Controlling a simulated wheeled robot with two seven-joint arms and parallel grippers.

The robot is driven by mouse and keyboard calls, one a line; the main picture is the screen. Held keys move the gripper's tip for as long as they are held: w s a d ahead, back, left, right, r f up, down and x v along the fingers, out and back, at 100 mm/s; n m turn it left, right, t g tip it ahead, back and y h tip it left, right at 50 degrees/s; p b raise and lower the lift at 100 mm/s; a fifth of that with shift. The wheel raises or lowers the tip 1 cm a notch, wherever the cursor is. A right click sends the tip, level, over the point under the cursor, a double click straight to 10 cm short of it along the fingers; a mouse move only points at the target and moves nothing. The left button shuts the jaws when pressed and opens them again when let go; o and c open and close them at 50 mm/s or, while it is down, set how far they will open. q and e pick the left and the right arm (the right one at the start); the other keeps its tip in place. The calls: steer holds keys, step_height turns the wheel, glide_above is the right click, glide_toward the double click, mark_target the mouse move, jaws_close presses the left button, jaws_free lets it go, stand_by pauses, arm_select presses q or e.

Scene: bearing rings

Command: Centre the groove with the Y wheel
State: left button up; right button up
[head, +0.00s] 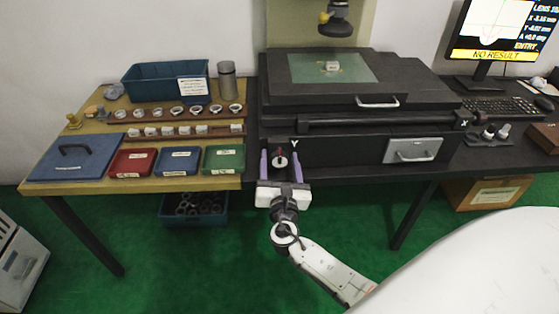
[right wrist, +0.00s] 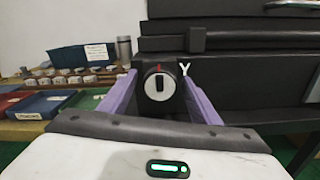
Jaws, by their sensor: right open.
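The Y wheel (right wrist: 160,86) is a dark knob with a pale face and a red mark at its top, on the front of the black measuring machine beside a white letter Y. My right gripper (right wrist: 158,92) is open, its two purple fingers on either side of the wheel; I cannot tell whether they touch it. In the head view the right gripper (head: 282,166) is in front of the same wheel (head: 280,161). A small ring part (head: 332,66) sits on the greenish glass stage (head: 310,68). The monitor (head: 503,32) shows a groove-like curve, "NO RESULT" and "ENTRY". My left gripper is not in view.
A wooden table at left holds a blue bin (head: 165,82), racks of rings (head: 180,111), and red (head: 131,163), blue (head: 177,161) and green (head: 223,158) trays. A probe head (head: 336,20) hangs above the stage.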

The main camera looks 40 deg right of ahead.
steer(key=c, duration=1.1)
steer(key=shift+o, duration=0.2)
